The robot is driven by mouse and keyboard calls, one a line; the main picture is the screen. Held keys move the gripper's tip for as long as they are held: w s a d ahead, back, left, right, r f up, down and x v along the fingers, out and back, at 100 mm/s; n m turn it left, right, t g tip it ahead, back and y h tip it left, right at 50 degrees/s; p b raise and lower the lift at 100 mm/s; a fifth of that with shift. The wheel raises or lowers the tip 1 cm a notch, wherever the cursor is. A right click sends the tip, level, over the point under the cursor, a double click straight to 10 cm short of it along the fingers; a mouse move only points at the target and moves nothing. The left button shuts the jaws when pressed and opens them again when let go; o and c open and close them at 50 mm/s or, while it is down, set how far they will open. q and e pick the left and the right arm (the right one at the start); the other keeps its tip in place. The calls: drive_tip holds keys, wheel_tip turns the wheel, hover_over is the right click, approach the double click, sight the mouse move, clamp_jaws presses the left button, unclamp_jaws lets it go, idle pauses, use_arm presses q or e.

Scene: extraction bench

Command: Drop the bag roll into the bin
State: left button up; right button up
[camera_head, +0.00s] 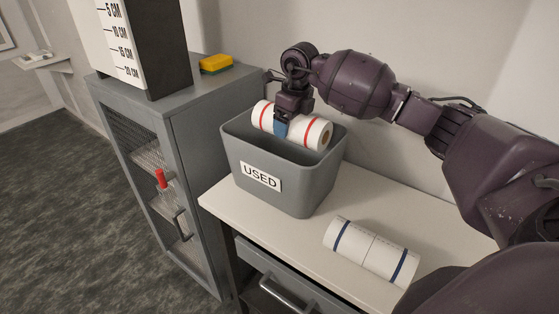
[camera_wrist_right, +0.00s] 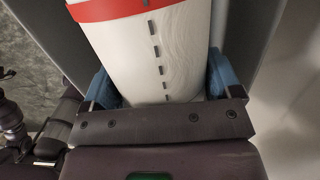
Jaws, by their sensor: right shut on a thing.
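A white bag roll with red bands (camera_head: 292,125) is held over the mouth of the grey bin labelled USED (camera_head: 290,183). My right gripper (camera_head: 281,128) is shut on the roll from above, near its middle. In the right wrist view the roll (camera_wrist_right: 150,45) lies between the blue finger pads of the gripper (camera_wrist_right: 160,85), with a red band near the top. The roll hangs at about the level of the bin's rim; whether it touches the rim cannot be told. The bin's floor is hidden. My left gripper is not in view.
A second white roll with blue bands (camera_head: 371,251) lies on the pale bench top (camera_head: 285,240) in front of the bin. A grey mesh-door cabinet (camera_head: 160,110) stands at left, with a yellow sponge (camera_head: 216,63) and a box marked in centimetres (camera_head: 145,45) on top.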

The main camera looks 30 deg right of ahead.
drive_tip(key=shift+f, duration=0.3)
drive_tip(key=o, duration=0.9)
drive_tip(key=shift+r, duration=0.1)
drive_tip(key=r, duration=0.7)
drive_tip(key=s+r, duration=0.1)
drive_tip(key=r, duration=0.2)
drive_tip(key=shift+s+d+r+b, duration=0.1)
drive_tip(key=shift+d+r+b, duration=0.2)
drive_tip(key=shift+b, duration=0.1)
drive_tip(key=shift+a+f, duration=0.1)
